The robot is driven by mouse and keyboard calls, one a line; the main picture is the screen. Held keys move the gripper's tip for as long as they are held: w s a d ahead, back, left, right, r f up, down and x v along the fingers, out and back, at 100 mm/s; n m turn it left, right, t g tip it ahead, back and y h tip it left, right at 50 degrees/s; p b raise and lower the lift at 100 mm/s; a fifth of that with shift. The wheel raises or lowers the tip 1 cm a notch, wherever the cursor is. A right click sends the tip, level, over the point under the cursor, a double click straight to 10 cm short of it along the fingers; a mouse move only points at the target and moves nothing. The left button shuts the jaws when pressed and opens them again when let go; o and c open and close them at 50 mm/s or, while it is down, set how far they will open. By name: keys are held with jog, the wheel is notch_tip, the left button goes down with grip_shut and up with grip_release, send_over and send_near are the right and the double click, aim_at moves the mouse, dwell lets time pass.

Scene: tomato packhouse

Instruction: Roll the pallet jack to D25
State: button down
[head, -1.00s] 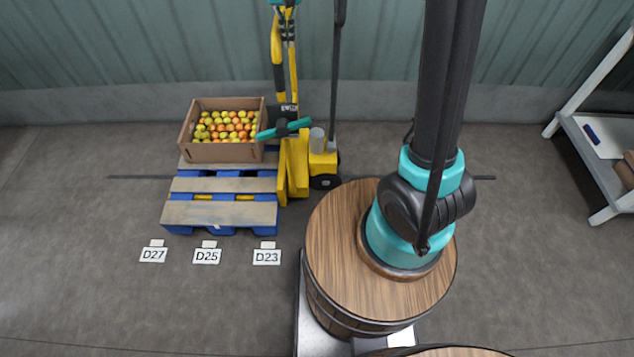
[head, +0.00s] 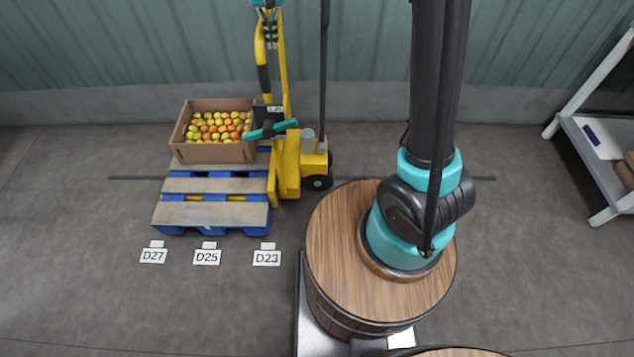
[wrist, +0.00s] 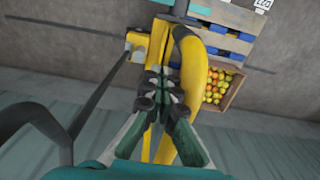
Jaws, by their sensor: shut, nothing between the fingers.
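The yellow pallet jack (head: 286,172) stands right of a blue pallet with wooden boards (head: 212,214), close against it. A box of tomatoes (head: 214,153) rides on the pallet. The D25 floor label (head: 207,257) lies in front of the pallet, roughly below its middle. My gripper (head: 269,42) is high by the jack's yellow upright, pointing down. In the wrist view my gripper (wrist: 158,78) is shut and empty, its dark fingers beside the curved yellow tube (wrist: 190,85). Whether they touch it I cannot tell.
Label D27 (head: 154,256) lies left of D25, and label D23 (head: 267,258) lies right. A wooden barrel (head: 335,225) stands right of the jack, in front. The wall (head: 110,60) runs behind. Floor left of the pallet is clear. A shelf (head: 590,140) stands far right.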

jog(key=shift+a, duration=0.9)
jog(key=shift+d, duration=0.15)
notch_tip(320, 180, up, 10)
jog(key=d, duration=0.1)
jog(key=shift+d, duration=0.4)
dwell(0.7)
jog(key=s+d+f+t, duration=0.1)
jog(key=d+f, duration=0.2)
jog(key=d, duration=0.3)
jog(key=s+d+f, duration=0.2)
jog(key=d+f, duration=0.1)
jog(key=d, duration=0.3)
jog(key=s+d+f+t, duration=0.3)
jog(key=s+d+f, duration=1.3)
jog(key=s+d, duration=0.3)
jog(key=shift+d+f, duration=0.15)
jog(key=shift+d, duration=0.05)
